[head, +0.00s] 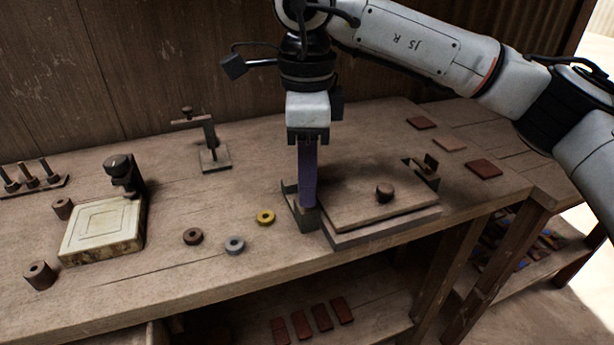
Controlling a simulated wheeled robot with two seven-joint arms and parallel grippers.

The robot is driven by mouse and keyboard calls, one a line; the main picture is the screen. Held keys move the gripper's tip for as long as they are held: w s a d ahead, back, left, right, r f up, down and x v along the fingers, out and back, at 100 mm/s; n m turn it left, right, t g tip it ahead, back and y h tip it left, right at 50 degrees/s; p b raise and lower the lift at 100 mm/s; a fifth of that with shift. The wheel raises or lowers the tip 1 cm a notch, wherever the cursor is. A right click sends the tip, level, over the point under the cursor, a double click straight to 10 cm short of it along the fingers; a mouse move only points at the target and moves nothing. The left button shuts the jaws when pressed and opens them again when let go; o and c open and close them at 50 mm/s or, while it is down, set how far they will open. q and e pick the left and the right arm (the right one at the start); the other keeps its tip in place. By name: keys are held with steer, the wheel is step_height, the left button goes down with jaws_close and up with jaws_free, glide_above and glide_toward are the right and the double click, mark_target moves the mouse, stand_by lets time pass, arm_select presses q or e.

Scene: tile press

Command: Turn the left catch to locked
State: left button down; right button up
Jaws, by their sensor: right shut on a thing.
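The press (382,208) is a flat wooden board with a round brown knob (384,190) on top, set on a wider base near the front edge of the bench. The left catch (301,216) is a dark metal bracket at the board's left side. My right gripper (308,138) points straight down above it and is shut on an upright purple bar (308,178). The bar's lower end is at the left catch and partly covers it; whether the catch is locked cannot be told. The right catch (428,172) is a similar bracket at the board's right. My left gripper is not seen.
Loose rings (265,217) lie left of the press. A pale square block (102,229), a small metal stand (213,157) and a peg rack (34,184) stand farther left. Reddish tiles (484,169) lie at the right, and more (322,316) on the lower shelf.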

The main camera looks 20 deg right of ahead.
steer(key=m, duration=0.5)
steer(key=shift+m, duration=0.3)
steer(key=m, duration=0.5)
steer(key=shift+r, duration=0.1)
steer(key=shift+m, duration=0.4)
steer(key=o, duration=1.1)
steer(key=shift+c, duration=0.2)
step_height(320, 180, up, 10)
steer(key=p, duration=0.1)
steer(key=shift+r, duration=0.15)
